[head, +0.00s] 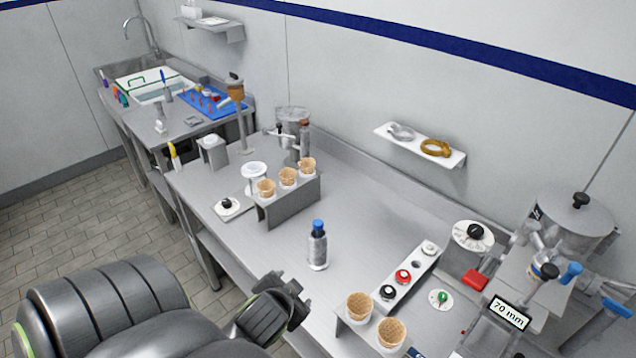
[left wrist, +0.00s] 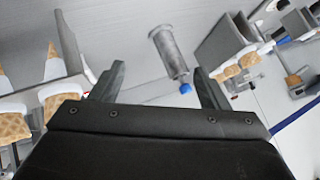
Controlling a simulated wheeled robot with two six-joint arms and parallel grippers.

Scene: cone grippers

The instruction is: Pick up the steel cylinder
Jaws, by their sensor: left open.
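The steel cylinder (head: 318,252) stands upright on the steel counter, with a dark neck and a blue cap on top. My left gripper (head: 288,292) is in front of it and to its left in the head view, apart from it. In the left wrist view the cylinder (left wrist: 169,54) shows beyond and between the two open fingers (left wrist: 158,80), its blue end towards the gripper. Nothing is held. My right gripper is not in view.
A stand with several cones (head: 290,203) is behind the cylinder to the left. A strip with black, red and white knobs (head: 411,274) and a second cone holder (head: 345,326) are to the right. The counter (head: 365,220) around the cylinder is clear.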

